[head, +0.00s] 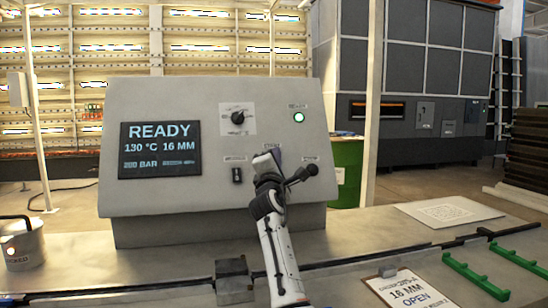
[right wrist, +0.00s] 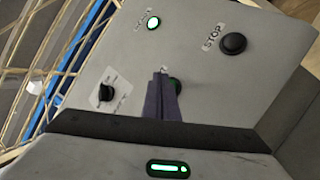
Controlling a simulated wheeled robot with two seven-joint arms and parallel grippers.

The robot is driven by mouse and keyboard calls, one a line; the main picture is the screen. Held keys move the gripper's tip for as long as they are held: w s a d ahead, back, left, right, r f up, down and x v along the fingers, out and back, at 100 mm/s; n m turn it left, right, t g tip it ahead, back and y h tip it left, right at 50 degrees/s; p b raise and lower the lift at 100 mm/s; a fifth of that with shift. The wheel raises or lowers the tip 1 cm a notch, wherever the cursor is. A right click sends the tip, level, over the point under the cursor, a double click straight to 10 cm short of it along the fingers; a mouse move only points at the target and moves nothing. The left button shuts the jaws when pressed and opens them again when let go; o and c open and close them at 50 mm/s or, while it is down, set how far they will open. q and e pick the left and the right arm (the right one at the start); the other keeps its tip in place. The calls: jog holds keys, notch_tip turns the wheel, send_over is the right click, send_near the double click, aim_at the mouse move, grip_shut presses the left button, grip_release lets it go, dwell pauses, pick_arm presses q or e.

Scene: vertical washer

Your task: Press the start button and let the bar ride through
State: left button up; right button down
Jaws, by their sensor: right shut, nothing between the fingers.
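The grey control console (head: 170,100) stands on the bench, with a screen (head: 160,149) reading READY, 130 °C and 16 MM. My right gripper (head: 267,158) is shut and empty in front of the sloped panel, over the START label area. A black STOP button (right wrist: 233,43) sits to the right, clear of the fingers. I cannot make out the bar. My left gripper is out of view.
A lit green lamp (head: 298,117) and a black knob (head: 238,117) are on the panel, with a dark switch (head: 237,175) lower down. A clipboard (head: 405,290) marked 16 MM OPEN and green racks (head: 475,277) lie at right. A metal pot (head: 20,245) stands at left.

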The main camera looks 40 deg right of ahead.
dwell(0.6)
jog(key=shift+w+d+f+b, duration=0.2)
jog(key=shift+w+b, duration=0.1)
jog(key=shift+b, duration=0.15)
jog(key=shift+w+d+f+b, duration=0.2)
jog(key=shift+w+b, duration=0.25)
jog(key=shift+b, duration=0.3)
dwell(0.6)
jog(key=p, duration=0.1)
jog(key=s+p, duration=0.1)
jog(key=shift+s+a+r+p, duration=0.25)
jog(key=shift+a+r+p, duration=0.1)
jog(key=shift+a+p, duration=0.05)
